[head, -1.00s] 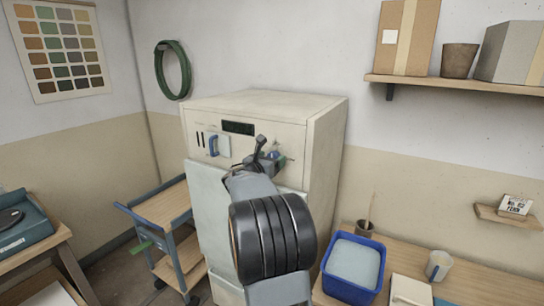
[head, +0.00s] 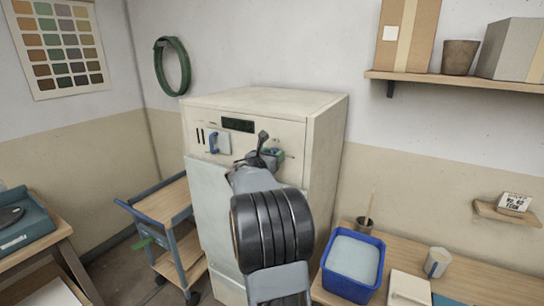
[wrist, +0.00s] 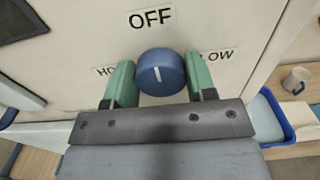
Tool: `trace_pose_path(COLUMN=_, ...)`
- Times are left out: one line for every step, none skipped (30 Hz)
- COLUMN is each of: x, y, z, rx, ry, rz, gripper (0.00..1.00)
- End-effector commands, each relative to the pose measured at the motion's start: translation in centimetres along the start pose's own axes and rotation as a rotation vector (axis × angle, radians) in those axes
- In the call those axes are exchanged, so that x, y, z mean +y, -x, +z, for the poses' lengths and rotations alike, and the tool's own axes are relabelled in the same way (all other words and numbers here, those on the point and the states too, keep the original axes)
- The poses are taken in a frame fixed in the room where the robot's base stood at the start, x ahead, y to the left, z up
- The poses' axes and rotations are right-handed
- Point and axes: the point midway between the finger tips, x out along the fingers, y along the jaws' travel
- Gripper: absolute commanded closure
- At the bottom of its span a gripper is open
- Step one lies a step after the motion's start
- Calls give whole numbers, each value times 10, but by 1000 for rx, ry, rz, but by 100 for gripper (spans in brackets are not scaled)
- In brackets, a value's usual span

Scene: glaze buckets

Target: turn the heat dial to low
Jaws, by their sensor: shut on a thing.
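In the head view my gripper (head: 271,153) is at the cabinet's upper front panel; my arm hides most of the dial there.
The cream cabinet (head: 325,150) has a dark display (head: 238,125) and a blue handle (head: 213,143) left of the dial. A wooden cart (head: 165,205) stands at left. A blue tub (head: 350,290) and a cup (head: 437,262) sit on the right bench.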

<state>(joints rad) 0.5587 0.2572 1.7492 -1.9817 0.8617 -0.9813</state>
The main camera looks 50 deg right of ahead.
Motion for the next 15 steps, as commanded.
trace_pose_path(x=0, y=0, z=0, rx=0, ry=0, rz=0, gripper=73)
trace_pose_path(x=0, y=0, z=0, rx=0, ry=-1, rz=0, gripper=73)
trace_pose_path(x=0, y=0, z=0, rx=0, ry=-3, rz=0, gripper=73)
trace_pose_path(x=0, y=0, z=-1, rx=0, ry=-6, rz=0, gripper=73)
trace_pose_path(x=0, y=0, z=-1, rx=0, ry=-10, rz=0, gripper=73)
trace_pose_path(x=0, y=0, z=-2, rx=0, ry=-19, rz=0, gripper=73)
trace_pose_path(x=0, y=0, z=-2, rx=-1, ry=-27, rz=0, gripper=73)
trace_pose_path(x=0, y=0, z=-3, rx=-1, ry=-38, rz=0, gripper=73)
trace_pose_path(x=0, y=0, z=-4, rx=-1, ry=-54, rz=0, gripper=73)
trace_pose_path(x=0, y=0, z=-4, rx=-1, ry=-69, rz=0, gripper=73)
trace_pose_path(x=0, y=0, z=-5, rx=-2, ry=-85, rz=1, gripper=73)
trace_pose_path(x=-1, y=0, z=-6, rx=-2, ry=-110, rz=1, gripper=73)
trace_pose_path(x=-1, y=0, z=-6, rx=-2, ry=-133, rz=0, gripper=73)
trace_pose_path(x=-1, y=0, z=-6, rx=-3, ry=-155, rz=0, gripper=73)
trace_pose_path(x=-1, y=0, z=-7, rx=-3, ry=-187, rz=0, gripper=73)
